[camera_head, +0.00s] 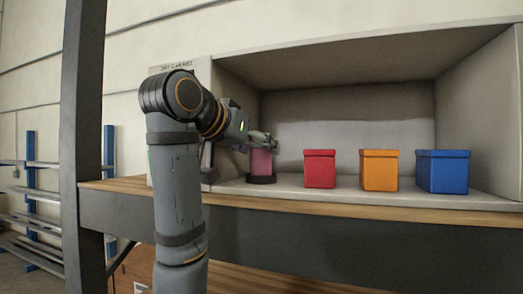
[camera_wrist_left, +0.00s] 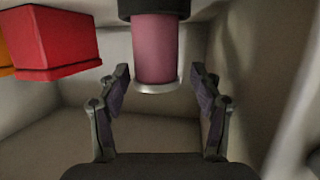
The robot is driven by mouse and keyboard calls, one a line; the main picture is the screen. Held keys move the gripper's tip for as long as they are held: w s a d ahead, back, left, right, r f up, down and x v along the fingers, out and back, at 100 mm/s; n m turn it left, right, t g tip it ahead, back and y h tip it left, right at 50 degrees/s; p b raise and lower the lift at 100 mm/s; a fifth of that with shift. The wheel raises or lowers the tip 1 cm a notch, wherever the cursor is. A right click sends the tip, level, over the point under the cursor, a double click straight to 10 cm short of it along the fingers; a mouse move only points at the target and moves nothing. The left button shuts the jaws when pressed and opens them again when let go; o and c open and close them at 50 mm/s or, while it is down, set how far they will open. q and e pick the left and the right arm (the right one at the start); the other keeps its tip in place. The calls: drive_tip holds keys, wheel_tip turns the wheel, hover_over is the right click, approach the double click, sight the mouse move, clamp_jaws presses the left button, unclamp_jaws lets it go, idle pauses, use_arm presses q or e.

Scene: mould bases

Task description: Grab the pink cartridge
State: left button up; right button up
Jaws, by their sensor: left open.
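The pink cartridge (camera_head: 261,163) stands upright on a round black base (camera_head: 261,179) at the left inside the cabinet. In the left wrist view, which is upside down, the pink cartridge (camera_wrist_left: 155,50) has a pale metal rim at its top end. My left gripper (camera_head: 263,141) is at the upper part of the cartridge. In the wrist view my left gripper (camera_wrist_left: 160,71) is open, one finger on each side of the cartridge, with gaps between. My right gripper is not in view.
A red box (camera_head: 320,170), an orange box (camera_head: 379,171) and a blue box (camera_head: 442,172) stand in a row to the right on the cabinet floor. The cabinet's left wall (camera_head: 232,96) is close to the cartridge. A wooden shelf edge (camera_head: 330,198) runs along the front.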

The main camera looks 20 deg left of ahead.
use_arm(q)
drive_tip(key=shift+w+f, duration=0.1)
drive_tip(key=shift+w, duration=0.05)
drive_tip(key=w+p, duration=0.1)
drive_tip(key=w+d+p, duration=0.1)
drive_tip(key=w+p, duration=0.2)
drive_tip(key=shift+d, duration=0.25)
drive_tip(key=shift+w+d+f, duration=0.1)
drive_tip(key=shift+w+f, duration=0.25)
drive_tip(key=shift+w, duration=0.1)
drive_tip(key=shift+s, duration=0.1)
drive_tip(key=c, duration=0.6)
clamp_jaws()
